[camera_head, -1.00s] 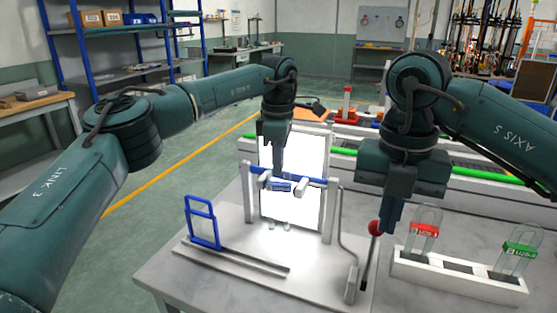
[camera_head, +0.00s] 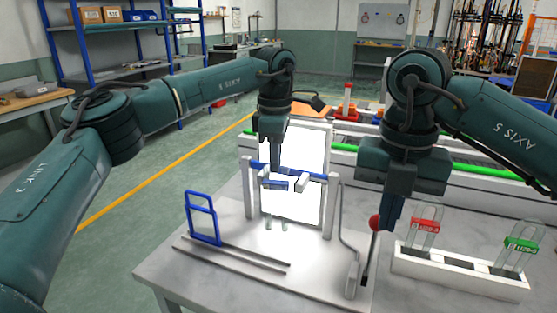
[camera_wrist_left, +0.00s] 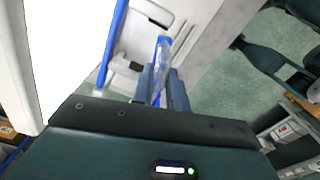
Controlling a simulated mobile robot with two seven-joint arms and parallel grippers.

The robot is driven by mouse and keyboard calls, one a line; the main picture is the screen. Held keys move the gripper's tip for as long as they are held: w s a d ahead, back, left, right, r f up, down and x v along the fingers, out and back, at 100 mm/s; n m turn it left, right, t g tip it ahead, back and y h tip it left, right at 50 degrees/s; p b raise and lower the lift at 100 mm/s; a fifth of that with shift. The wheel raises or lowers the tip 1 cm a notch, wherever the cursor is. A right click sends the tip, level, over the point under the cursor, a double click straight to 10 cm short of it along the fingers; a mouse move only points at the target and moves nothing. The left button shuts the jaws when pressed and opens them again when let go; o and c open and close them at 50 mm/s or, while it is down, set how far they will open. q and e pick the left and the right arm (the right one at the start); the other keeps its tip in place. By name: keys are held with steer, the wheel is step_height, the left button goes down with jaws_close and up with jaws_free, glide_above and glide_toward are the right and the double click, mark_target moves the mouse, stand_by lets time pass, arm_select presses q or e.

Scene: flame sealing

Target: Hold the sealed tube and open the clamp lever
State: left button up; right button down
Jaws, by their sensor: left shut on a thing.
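The clamp stand (camera_head: 333,212) has white posts and a blue crossbar, in front of a bright white panel. My left gripper (camera_head: 276,172) is at the crossbar from above, shut on the tube. In the left wrist view the clear bluish tube (camera_wrist_left: 163,52) sticks out from between the fingers (camera_wrist_left: 160,90). The clamp lever (camera_head: 376,223) has a red knob on a dark shaft. My right gripper (camera_head: 392,212) points down just right of the knob; its finger gap and any contact cannot be told.
A white rack (camera_head: 440,271) at the front right holds clear bent tubes with a red tag (camera_head: 424,227) and a green tag (camera_head: 520,246). A blue frame (camera_head: 202,219) stands by rails at the front left. A bent grey rod (camera_head: 347,220) rises left of the lever.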

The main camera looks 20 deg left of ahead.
arm_select(q)
steer(key=shift+s+r+b, duration=0.25)
steer(key=shift+s+b, duration=0.15)
steer(key=shift+s, duration=0.55)
steer(key=shift+s+r+b, duration=0.25)
steer(key=shift+s+b, duration=0.15)
steer(key=shift+s, duration=0.55)
steer(key=shift+s+r+b, duration=0.25)
steer(key=shift+s+b, duration=0.15)
steer(key=shift+s, duration=0.55)
